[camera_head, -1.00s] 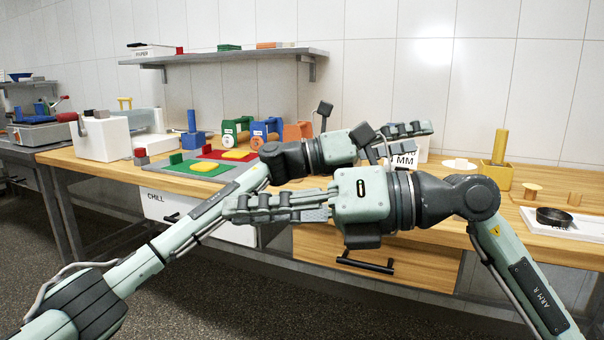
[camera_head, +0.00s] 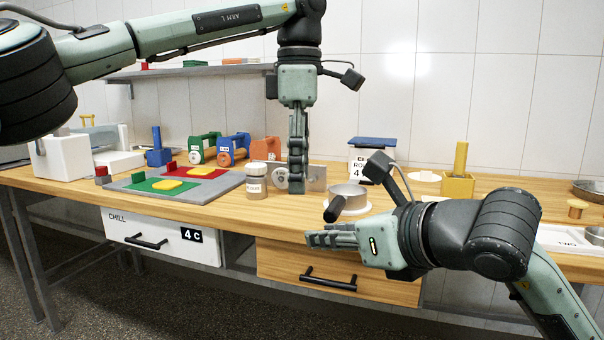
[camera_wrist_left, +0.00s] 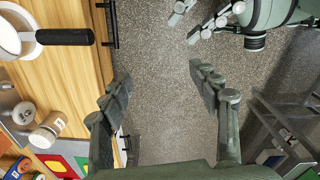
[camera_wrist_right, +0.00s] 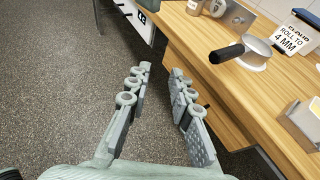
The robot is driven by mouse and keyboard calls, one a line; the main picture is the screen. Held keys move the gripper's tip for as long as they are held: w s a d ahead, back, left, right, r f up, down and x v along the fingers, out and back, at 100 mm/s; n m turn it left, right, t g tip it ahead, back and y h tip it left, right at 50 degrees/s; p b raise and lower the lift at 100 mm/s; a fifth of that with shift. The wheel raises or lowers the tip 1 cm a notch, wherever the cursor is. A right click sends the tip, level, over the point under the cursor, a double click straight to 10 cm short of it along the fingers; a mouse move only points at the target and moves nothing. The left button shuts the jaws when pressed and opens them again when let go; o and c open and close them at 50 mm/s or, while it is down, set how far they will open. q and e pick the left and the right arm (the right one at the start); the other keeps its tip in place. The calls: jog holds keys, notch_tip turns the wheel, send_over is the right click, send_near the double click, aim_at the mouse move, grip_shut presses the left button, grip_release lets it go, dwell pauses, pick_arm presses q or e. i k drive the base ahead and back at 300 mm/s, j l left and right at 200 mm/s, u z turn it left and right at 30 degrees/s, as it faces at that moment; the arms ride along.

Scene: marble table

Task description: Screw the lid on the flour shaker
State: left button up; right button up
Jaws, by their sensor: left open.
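A small jar with a pale top and a label, apparently the flour shaker (camera_head: 256,182), stands upright on the wooden table near the front edge. It also shows in the left wrist view (camera_wrist_left: 45,132). I cannot tell whether its top is the lid or how it sits. My left gripper (camera_head: 297,190) points down to the right of the jar, not touching it. In the left wrist view it is open and empty, with floor between its fingers (camera_wrist_left: 158,75). My right gripper (camera_head: 310,240) is open and empty before the front edge, below the pan; its fingers show in the right wrist view (camera_wrist_right: 160,72).
A round metal pan (camera_head: 348,196) with a black handle stands right of the jar. A grey board (camera_head: 225,187) with green and red mats lies left. A metal block (camera_head: 317,178), a yellow holder (camera_head: 458,187) and a white disc (camera_head: 425,176) stand or lie behind. Drawers are below.

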aim_at(257, 189)
jog(key=i+j+z, duration=0.1)
jog(key=z, duration=0.3)
jog(key=i+j+z, duration=0.1)
jog(key=j+z, duration=0.25)
jog(key=i+j+z, duration=0.2)
jog(key=j, duration=0.3)
jog(key=j+z, duration=0.2)
jog(key=j, duration=0.3)
jog(key=i+j, duration=0.1)
jog(key=j, duration=0.85)
jog(key=i+j+z, duration=0.1)
jog(key=j, duration=0.85)
